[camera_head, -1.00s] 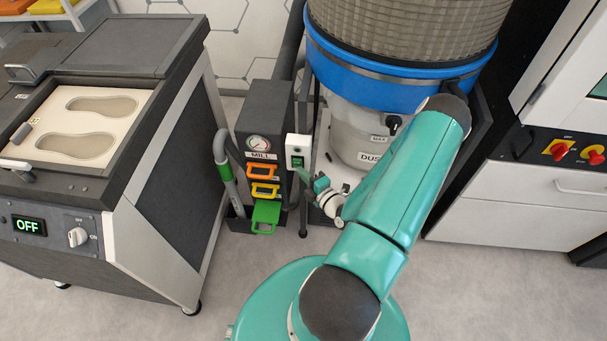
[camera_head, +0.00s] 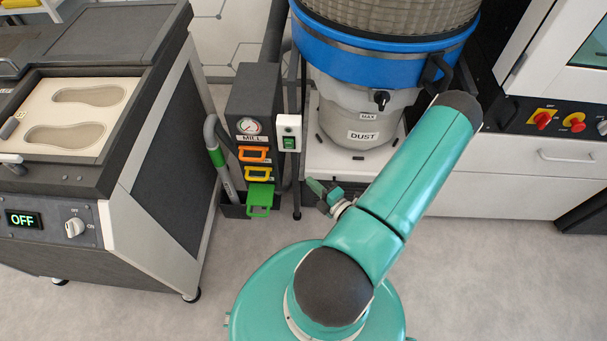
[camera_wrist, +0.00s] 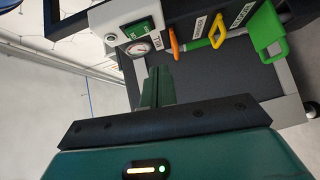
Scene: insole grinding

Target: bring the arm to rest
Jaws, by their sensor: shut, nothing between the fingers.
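My gripper (camera_head: 324,194) is at the end of my teal arm, in front of the dust collector's base and to the right of the mill's gate box. Its fingers are shut and empty. In the wrist view my gripper (camera_wrist: 158,85) points toward the dark gate box (camera_wrist: 205,75), apart from it as far as I can tell. My arm is bent, with its elbow at the upper right, and the gripper hangs back toward the left.
The gate box (camera_head: 252,100) has orange, yellow and green handles; the green handle (camera_head: 260,198) juts out lowest. A switch box (camera_head: 289,133) is beside it. The dust collector (camera_head: 360,110) stands behind my arm. A machine reading OFF (camera_head: 70,200) is at left. Floor is clear at lower right.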

